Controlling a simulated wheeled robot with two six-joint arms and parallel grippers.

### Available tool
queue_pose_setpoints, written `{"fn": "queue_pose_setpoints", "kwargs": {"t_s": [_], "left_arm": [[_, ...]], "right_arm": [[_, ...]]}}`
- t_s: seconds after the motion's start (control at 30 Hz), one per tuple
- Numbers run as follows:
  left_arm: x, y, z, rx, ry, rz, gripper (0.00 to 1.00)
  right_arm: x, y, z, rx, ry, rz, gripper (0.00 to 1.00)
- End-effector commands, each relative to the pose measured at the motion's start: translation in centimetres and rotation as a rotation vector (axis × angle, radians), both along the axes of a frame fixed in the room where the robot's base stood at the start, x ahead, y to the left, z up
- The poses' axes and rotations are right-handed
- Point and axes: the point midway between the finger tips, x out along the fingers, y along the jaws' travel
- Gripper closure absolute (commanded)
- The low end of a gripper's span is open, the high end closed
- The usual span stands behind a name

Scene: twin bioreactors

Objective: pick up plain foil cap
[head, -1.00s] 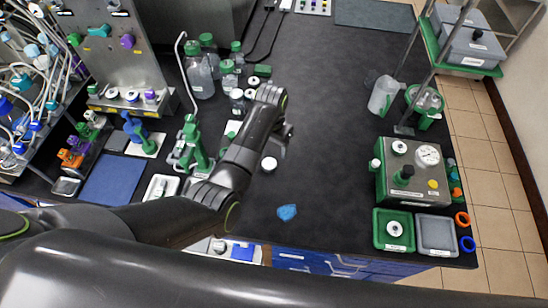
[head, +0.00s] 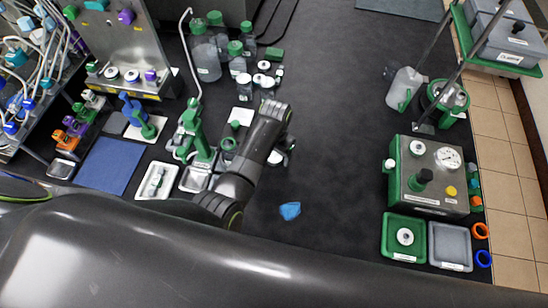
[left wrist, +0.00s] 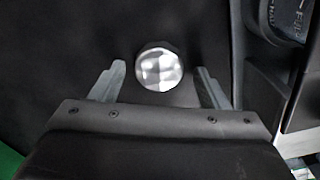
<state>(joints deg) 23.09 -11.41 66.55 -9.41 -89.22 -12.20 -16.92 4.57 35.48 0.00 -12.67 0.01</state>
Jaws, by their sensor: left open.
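The plain foil cap (left wrist: 160,68) is a round, shiny silver disc on the dark bench. In the left wrist view it lies just beyond and between the tips of my left gripper (left wrist: 158,82), which is open with a finger to each side. No contact shows. In the head view the cap (head: 275,158) is a small pale disc, partly hidden beside my left gripper (head: 285,150). My right gripper is not in view.
A green pump-like stand (head: 195,135) is left of my arm. Bottles (head: 205,55) and small caps stand behind. A blue scrap (head: 290,211) lies in front. A metal box (head: 427,177) and trays stand right. The centre-right bench is clear.

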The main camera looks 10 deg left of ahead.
Motion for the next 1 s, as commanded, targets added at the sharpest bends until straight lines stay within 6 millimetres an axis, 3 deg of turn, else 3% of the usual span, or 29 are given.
{"fn": "queue_pose_setpoints", "kwargs": {"t_s": [0.1,0.27,0.63,1.0], "left_arm": [[0.0,-0.1,-0.3,0.0,0.0,-0.001,0.31],[0.0,0.0,-0.2,0.0,0.0,-0.001,0.31],[0.0,0.0,-0.1,0.0,0.0,0.0,0.78],[0.0,0.0,0.3,0.0,0.0,0.0,0.78]], "right_arm": [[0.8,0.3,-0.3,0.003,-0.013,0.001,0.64],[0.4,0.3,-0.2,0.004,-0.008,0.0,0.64],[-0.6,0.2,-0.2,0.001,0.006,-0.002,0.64],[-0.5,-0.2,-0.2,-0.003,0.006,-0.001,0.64]]}}
